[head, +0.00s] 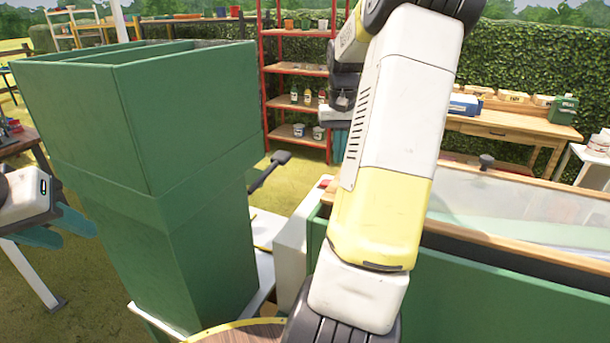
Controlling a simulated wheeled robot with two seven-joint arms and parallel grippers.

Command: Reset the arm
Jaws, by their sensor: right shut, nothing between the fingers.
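My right arm (385,150) fills the middle of the head view, its white and yellow links running from the top edge to the bottom. My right gripper (340,143) shows partly behind that arm, in front of the red shelf; its teal fingers are shut and empty. My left gripper (60,229) is at the left edge, beside the tall green box. Its two teal fingers are apart with nothing seen between them. Most of the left arm is out of view.
A tall green box (185,120) stands close at left. A wooden-framed planter with a clear cover (530,210) is at right. A red shelf (297,102) with pots and a wooden bench (500,127) stand behind. Grass shows between the green box and the shelf.

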